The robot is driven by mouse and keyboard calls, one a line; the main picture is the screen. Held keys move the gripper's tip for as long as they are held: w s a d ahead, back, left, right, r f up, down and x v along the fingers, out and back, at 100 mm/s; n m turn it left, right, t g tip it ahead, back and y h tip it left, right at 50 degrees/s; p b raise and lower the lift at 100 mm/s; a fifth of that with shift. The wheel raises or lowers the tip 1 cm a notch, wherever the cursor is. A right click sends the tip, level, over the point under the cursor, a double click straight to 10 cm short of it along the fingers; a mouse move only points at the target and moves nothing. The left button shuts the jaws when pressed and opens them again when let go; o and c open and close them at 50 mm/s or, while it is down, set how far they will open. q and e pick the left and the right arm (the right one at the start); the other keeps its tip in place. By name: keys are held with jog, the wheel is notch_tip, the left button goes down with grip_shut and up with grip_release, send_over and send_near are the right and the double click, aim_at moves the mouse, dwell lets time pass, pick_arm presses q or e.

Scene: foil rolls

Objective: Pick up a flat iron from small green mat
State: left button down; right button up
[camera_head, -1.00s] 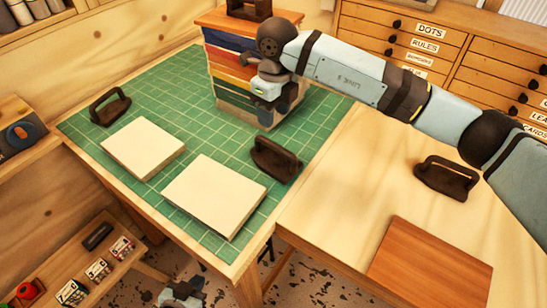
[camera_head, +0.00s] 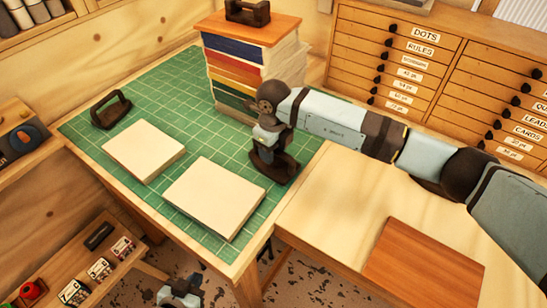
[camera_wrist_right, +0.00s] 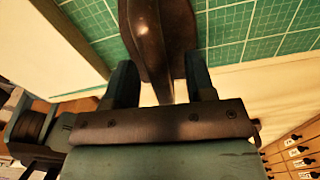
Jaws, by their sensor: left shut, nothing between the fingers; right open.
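The green mat (camera_head: 185,85) covers the left part of the bench. A dark flat iron (camera_head: 280,174) sits near the mat's right edge, partly hidden by my right gripper (camera_head: 270,146). In the right wrist view the same iron (camera_wrist_right: 162,30) lies between and beyond the fingers of my right gripper (camera_wrist_right: 160,80), which is open around its raised part; contact cannot be told. A second flat iron (camera_head: 110,109) stands at the mat's far left. My left gripper (camera_head: 182,297) is shut and empty, low at the bottom edge of the view.
Two cream blocks (camera_head: 144,151) (camera_head: 214,197) lie on the mat. A book stack (camera_head: 245,70) carrying another iron (camera_head: 247,11) stands behind my right gripper. A brown board (camera_head: 425,262) lies on the wooden table. Drawers (camera_head: 405,60) line the back.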

notch_tip(320, 180, down, 2)
jog(key=shift+f, duration=0.1)
grip_shut()
dwell(1.3)
jog(key=shift+w+r, duration=0.15)
jog(key=shift+r, duration=0.05)
